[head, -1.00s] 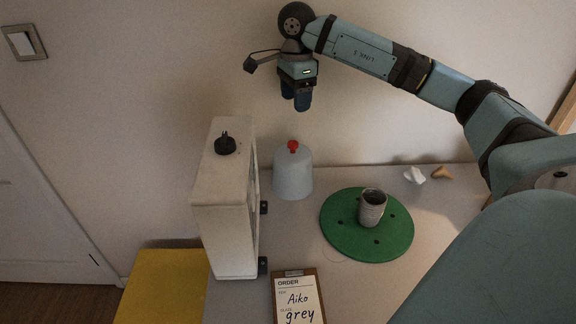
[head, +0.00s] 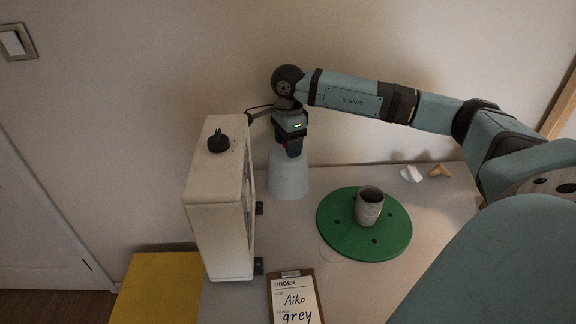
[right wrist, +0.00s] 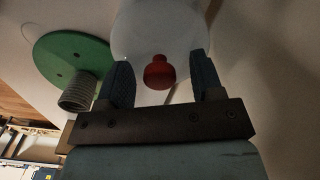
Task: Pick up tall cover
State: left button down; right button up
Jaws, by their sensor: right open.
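The tall cover (head: 288,180) is a pale grey dome on the table, beside the white box. In the head view its top and red knob are hidden behind my right gripper (head: 293,150), which is right at its top. In the right wrist view the cover (right wrist: 150,28) lies beyond the fingers. Its red knob (right wrist: 159,73) sits between the two open fingers of my right gripper (right wrist: 160,82), with a gap on each side. My left gripper is not in view.
The white box (head: 222,230) with a black knob stands close left of the cover. A green round board (head: 340,240) holds a grey cup (head: 369,208) to the right. An order clipboard (head: 294,298) lies in front. White and tan pieces (head: 411,174) lie near the wall.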

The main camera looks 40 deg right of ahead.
grip_shut()
dwell(0.3)
